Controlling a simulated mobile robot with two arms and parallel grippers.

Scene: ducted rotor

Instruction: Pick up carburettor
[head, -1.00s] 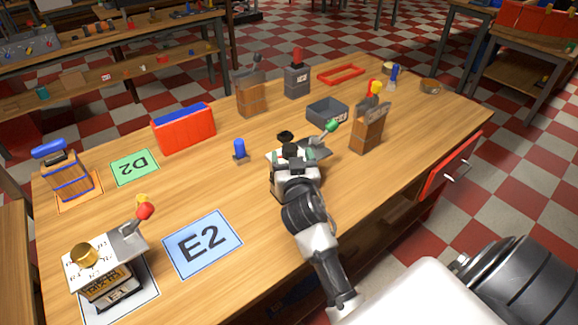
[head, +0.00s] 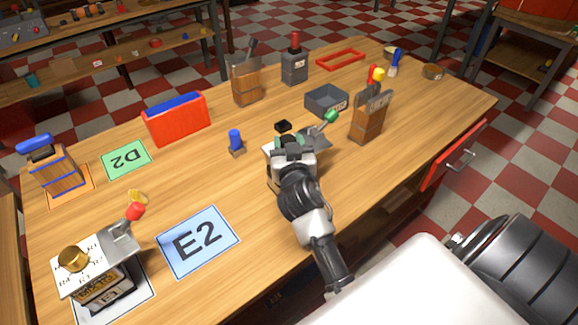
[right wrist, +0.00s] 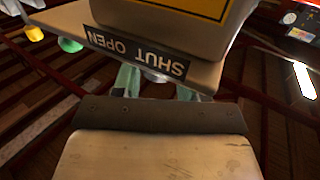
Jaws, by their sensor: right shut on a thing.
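A small device with a flat grey top plate, a lever with a green knob and a black cap, taken as the carburettor (head: 318,131), is near the middle of the wooden table. My right gripper (head: 290,146) is over it and shut on it, covering much of its top. Whether its base touches the table is hidden. In the right wrist view, the gripper fingers (right wrist: 157,85) are beside a plate (right wrist: 135,52) labelled "SHUT OPEN". A green knob and a yellow knob show at its upper left. My left gripper is not in view.
A blue E2 card (head: 198,241) and green D2 card (head: 125,160) lie flat. A gold-knobbed device (head: 90,270) stands front left. A blue-knobbed piece (head: 236,142), red bin (head: 176,118), grey tray (head: 326,101) and wooden lever block (head: 369,118) stand around the gripper.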

